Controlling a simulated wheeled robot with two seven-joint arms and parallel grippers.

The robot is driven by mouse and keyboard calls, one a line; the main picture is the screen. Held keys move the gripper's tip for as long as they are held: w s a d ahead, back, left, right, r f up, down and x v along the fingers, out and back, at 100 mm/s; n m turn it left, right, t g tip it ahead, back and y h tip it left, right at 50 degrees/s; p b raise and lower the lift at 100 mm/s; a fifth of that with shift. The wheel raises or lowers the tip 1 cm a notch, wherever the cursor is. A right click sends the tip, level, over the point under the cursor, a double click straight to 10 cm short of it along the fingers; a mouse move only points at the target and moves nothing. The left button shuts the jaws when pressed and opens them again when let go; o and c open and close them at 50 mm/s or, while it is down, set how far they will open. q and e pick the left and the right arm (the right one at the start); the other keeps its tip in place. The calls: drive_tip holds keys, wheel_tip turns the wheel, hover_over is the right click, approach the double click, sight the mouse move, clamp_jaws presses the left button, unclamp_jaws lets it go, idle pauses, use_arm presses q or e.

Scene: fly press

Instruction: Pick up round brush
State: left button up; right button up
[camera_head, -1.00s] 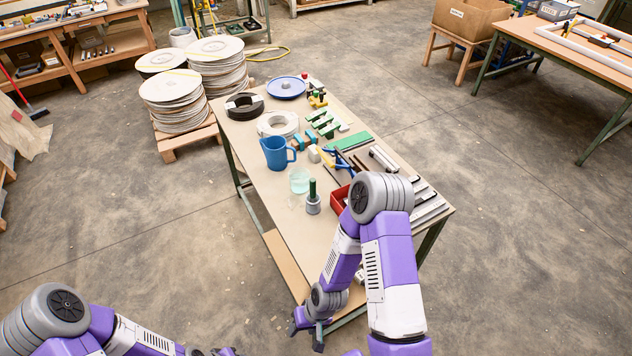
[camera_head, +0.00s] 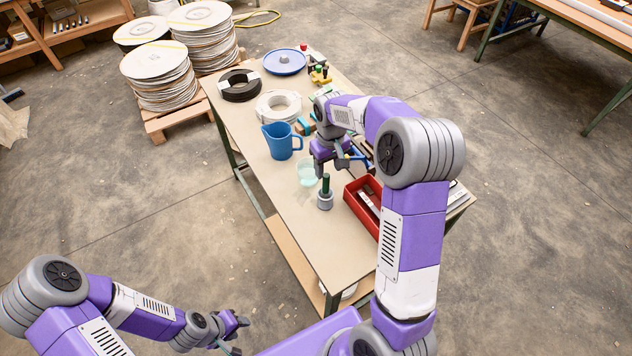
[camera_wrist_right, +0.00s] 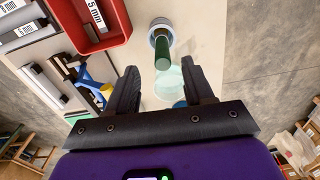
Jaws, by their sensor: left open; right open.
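An upright thing with a dark green handle and a grey round base (camera_head: 325,198), which looks like the round brush, stands on the table near its left front part. In the right wrist view its green handle (camera_wrist_right: 162,60) points toward me, just beyond the fingertips and between their lines. My right gripper (camera_head: 335,166) is open and empty over the table, just behind the brush and apart from it; its two dark fingers (camera_wrist_right: 160,76) show in the wrist view. My left gripper (camera_head: 236,335) is open and empty, low in front of the table and off to the left.
A translucent pale green cup (camera_head: 306,174) stands close behind the brush, and a blue jug (camera_head: 281,142) behind that. A red bin (camera_head: 360,205) lies to the right. White and black coils (camera_head: 240,86) and a blue plate are farther back. The front left tabletop is clear.

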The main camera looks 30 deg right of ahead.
sight(326, 182)
drive_tip(key=shift+w+d+f, duration=0.1)
drive_tip(key=shift+d+f, duration=0.05)
drive_tip(key=shift+f, duration=0.15)
drive_tip(key=shift+s+b, duration=0.2)
drive_tip(key=shift+b, duration=0.1)
drive_tip(key=f, duration=0.2)
drive_tip(key=f+b, duration=0.1)
drive_tip(key=f, duration=0.4)
drive_tip(key=shift+w+a+f, duration=0.2)
drive_tip(key=shift+w+a, duration=0.1)
use_arm(q)
drive_tip(key=f, duration=0.2)
drive_tip(key=shift+s+f, duration=0.2)
drive_tip(key=shift+f, duration=0.15)
use_arm(e)
drive_tip(key=shift+r, duration=0.1)
clamp_jaws()
